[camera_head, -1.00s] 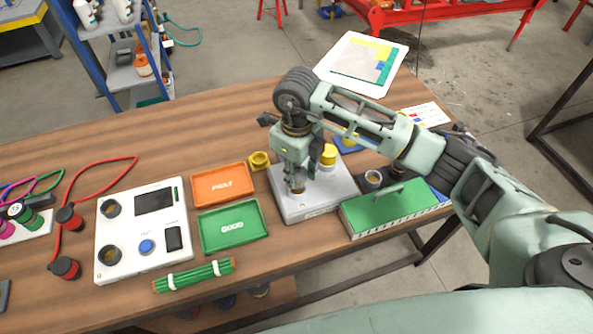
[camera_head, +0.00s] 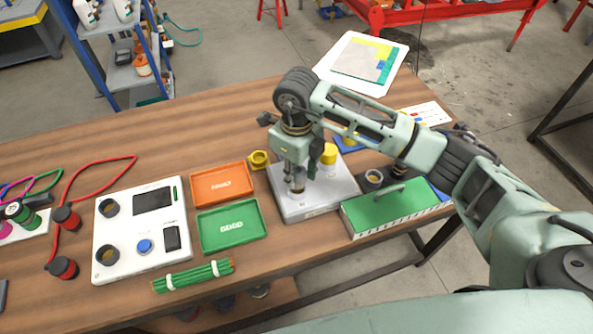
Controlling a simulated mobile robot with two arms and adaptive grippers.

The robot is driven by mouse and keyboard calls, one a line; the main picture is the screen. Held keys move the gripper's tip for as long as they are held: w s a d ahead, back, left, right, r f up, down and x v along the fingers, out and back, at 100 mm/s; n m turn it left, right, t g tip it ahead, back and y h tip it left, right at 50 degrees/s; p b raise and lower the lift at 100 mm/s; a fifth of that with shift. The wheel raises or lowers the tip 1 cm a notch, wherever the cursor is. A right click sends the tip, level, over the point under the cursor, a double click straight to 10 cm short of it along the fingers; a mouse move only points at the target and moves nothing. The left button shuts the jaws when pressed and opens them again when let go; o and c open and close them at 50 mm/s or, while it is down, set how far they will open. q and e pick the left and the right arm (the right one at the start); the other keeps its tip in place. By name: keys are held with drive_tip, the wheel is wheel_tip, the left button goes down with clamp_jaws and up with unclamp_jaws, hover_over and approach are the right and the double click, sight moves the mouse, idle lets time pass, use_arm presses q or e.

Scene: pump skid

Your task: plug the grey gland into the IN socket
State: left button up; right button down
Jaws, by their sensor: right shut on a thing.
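My right gripper (camera_head: 297,181) points down over the left part of a light grey box (camera_head: 310,209) and is shut on a small grey piece, probably the grey gland (camera_head: 297,173). The gland is mostly covered by the fingers. The fingertips are close to the box top; I cannot tell whether the gland touches it or sits in a hole. A yellow gland (camera_head: 328,154) stands upright at the back of the box. No IN marking can be read, and any socket beneath the gripper is hidden. My left gripper is out of view.
A green case (camera_head: 395,208) with a handle and a dark round socket (camera_head: 374,178) lie right of the box. Orange (camera_head: 222,171) and green (camera_head: 205,232) trays lie left of it. Farther left is a white panel (camera_head: 170,251) with two round sockets. A yellow ring (camera_head: 258,159) stands behind.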

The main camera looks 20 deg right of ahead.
drive_tip(key=shift+f+b, duration=1.3)
drive_tip(key=shift+f, duration=0.2)
drive_tip(key=c, duration=1.2)
unclamp_jaws()
drive_tip(key=shift+r, duration=0.1)
wheel_tip(320, 180, up, 12)
